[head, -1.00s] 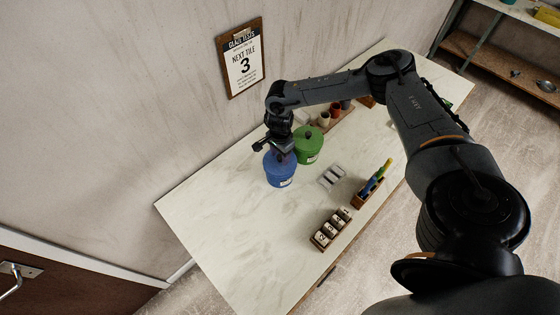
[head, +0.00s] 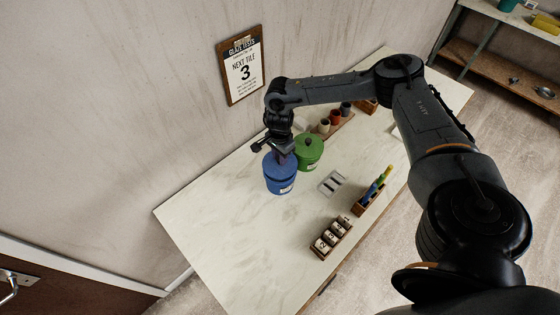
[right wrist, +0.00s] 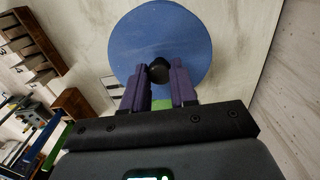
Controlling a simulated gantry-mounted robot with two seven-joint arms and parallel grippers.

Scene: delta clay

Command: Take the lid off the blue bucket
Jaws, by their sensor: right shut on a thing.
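The blue bucket (head: 280,185) stands upright on the table, left of a green lidded bucket (head: 309,152). Its blue lid (head: 271,160) is on top of it in the head view. In the right wrist view the lid (right wrist: 150,40) is a round blue disc with a dark knob (right wrist: 159,72) near its lower edge. My right gripper (head: 279,156) is right above the lid; its purple fingers (right wrist: 160,82) are shut on the knob, one on each side. The gripper hides part of the lid in the head view. My left gripper is not in view.
A grey slotted tray (head: 331,184), a wooden holder with coloured tools (head: 372,190) and a rack of numbered tiles (head: 330,238) stand to the right. Small cups (head: 335,118) stand behind the green bucket. The table's left part (head: 215,210) is clear. A wall with a clipboard (head: 243,70) rises behind.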

